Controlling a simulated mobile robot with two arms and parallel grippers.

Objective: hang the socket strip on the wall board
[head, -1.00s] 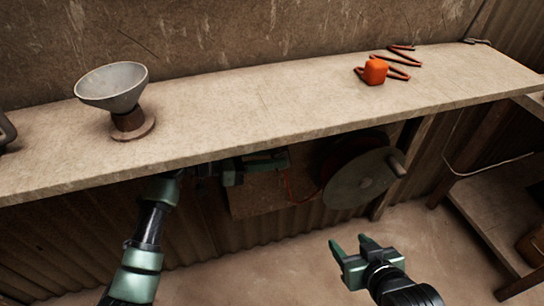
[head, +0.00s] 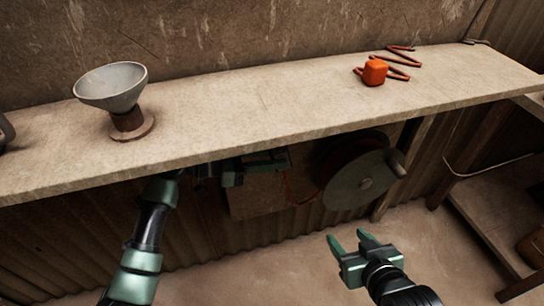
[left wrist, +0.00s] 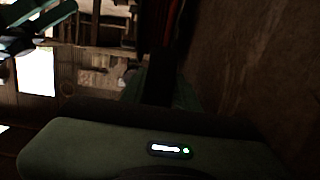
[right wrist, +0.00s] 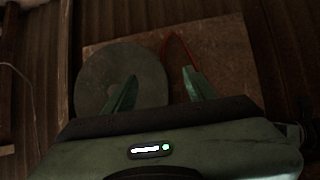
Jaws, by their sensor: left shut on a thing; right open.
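My left gripper (head: 272,160) is under the shelf's front edge, in front of a brown board (head: 258,197) on the corrugated wall. It is shut on a dark upright bar (left wrist: 157,50), probably the socket strip; shadow hides its details and whether it touches the board. The board also shows in the right wrist view (right wrist: 225,75). A thin red cable (right wrist: 180,38) hangs in front of it. My right gripper (head: 350,244) is open and empty, below and right of the board, apart from it.
A cable reel (head: 360,182) with a grey disc is right of the board, under the shelf (head: 230,105). A lower bench (head: 490,215) stands at the right.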

